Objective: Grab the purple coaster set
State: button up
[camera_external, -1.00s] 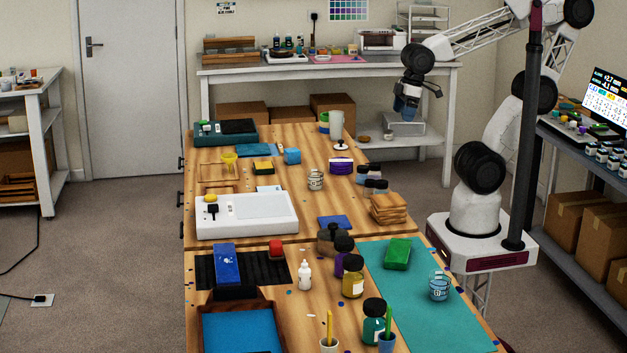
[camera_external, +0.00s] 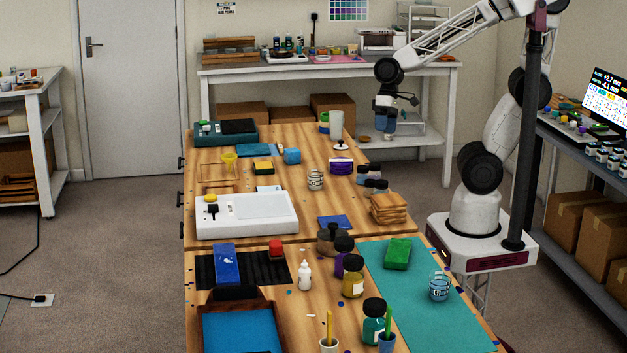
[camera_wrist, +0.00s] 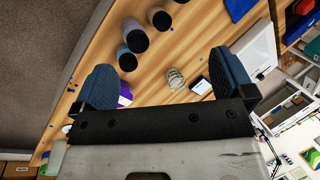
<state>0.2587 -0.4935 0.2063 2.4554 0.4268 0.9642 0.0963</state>
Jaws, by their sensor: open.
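The purple coaster set (camera_external: 341,166) is a small purple stack with a pale band, at the right edge of the far half of the wooden table. It also shows in the wrist view (camera_wrist: 124,92), partly hidden behind the left finger. My gripper (camera_external: 386,132) is open and empty, above and to the right of the coaster set in the external view. In the wrist view its two blue fingers (camera_wrist: 168,78) are spread wide, with bare wood and a small cup between them.
A striped cup (camera_external: 316,180) stands in front of the coaster set to the left. Dark-lidded jars (camera_external: 374,180) and stacked wooden coasters (camera_external: 388,208) are nearer along the right edge. A white cylinder (camera_external: 337,124) stands behind it. A white device (camera_external: 247,215) lies to the left.

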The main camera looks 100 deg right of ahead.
jog(key=w+d+f+m+t+y, duration=0.2)
jog(key=w+d+f+m+y, duration=0.1)
jog(key=w+d+f+m, duration=0.3)
jog(key=m+t, duration=0.5)
jog(key=m, duration=0.6)
send_over(343, 160)
jog(key=s+a, duration=0.2)
notch_tip(343, 160, down, 6)
jog(key=shift+s, duration=0.1)
jog(key=s+d+f+m+t, duration=0.1)
jog(key=m, duration=0.1)
jog(key=s+d+f+m+t+h, duration=0.1)
jog(key=s+d+m, duration=0.1)
jog(key=m, duration=0.1)
jog(key=s+d+f+m+t+h, duration=0.1)
jog(key=m+t, duration=0.1)
jog(key=m, duration=0.1)
jog(key=shift+s+d+f, duration=0.3)
jog(key=shift+d+f, duration=0.05)
jog(key=shift+f, duration=0.05)
jog(key=shift+x, duration=1.4)
jog(key=shift+x, duration=2.6)
